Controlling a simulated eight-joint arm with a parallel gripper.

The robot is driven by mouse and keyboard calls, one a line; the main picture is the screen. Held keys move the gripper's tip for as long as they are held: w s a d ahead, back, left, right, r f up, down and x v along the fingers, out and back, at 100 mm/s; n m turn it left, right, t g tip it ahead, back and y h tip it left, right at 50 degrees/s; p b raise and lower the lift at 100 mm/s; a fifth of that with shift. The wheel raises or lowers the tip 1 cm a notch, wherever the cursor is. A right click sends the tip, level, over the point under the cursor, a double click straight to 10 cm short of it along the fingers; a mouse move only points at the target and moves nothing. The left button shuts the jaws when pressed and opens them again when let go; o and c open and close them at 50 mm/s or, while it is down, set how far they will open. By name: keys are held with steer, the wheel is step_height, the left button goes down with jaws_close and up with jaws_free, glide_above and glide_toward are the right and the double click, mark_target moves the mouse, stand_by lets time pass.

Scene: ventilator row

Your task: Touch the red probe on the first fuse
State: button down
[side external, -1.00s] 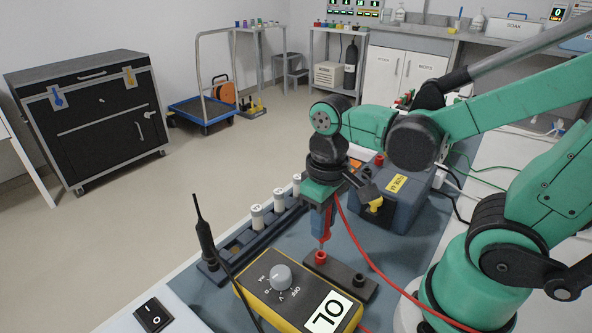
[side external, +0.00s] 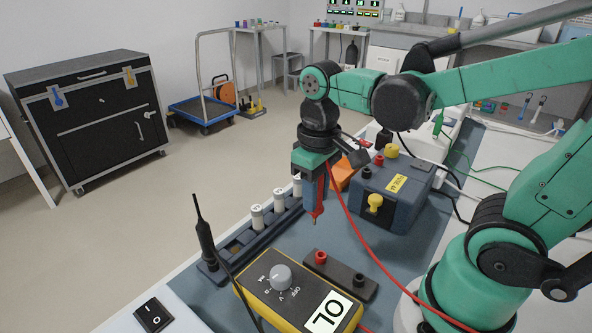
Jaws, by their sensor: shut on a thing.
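My gripper (side external: 316,176) is shut on the red probe (side external: 319,199), which hangs tip down above the mat. The tip is in the air, right of the fuse row and apart from it. White-topped fuses, the front one (side external: 257,218), the middle one (side external: 279,208) and a third (side external: 297,189) partly hidden by my gripper, stand in a dark rail (side external: 262,238). A black probe (side external: 206,240) stands upright at the rail's near end. The yellow multimeter (side external: 256,294) shows "OL".
A dark block (side external: 340,277) with a red and a black socket lies behind the meter. A blue-grey box (side external: 398,203) with a yellow knob stands at right. An orange object (side external: 343,175) is behind my gripper. The red lead (side external: 365,245) crosses the mat (side external: 295,245).

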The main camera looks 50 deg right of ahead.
steer(key=w+d+r, duration=0.5)
steer(key=w+d, duration=0.4)
steer(key=w, duration=0.1)
steer(key=shift+w+d+f, duration=0.15)
steer(key=shift+w+f, duration=0.05)
steer(key=shift+f, duration=0.95)
steer(key=shift+w+d+f, duration=0.1)
steer(key=shift+w+f, duration=0.05)
steer(key=shift+f, duration=0.95)
steer(key=shift+f, duration=0.5)
steer(key=shift+r, duration=0.1)
step_height(320, 180, up, 7)
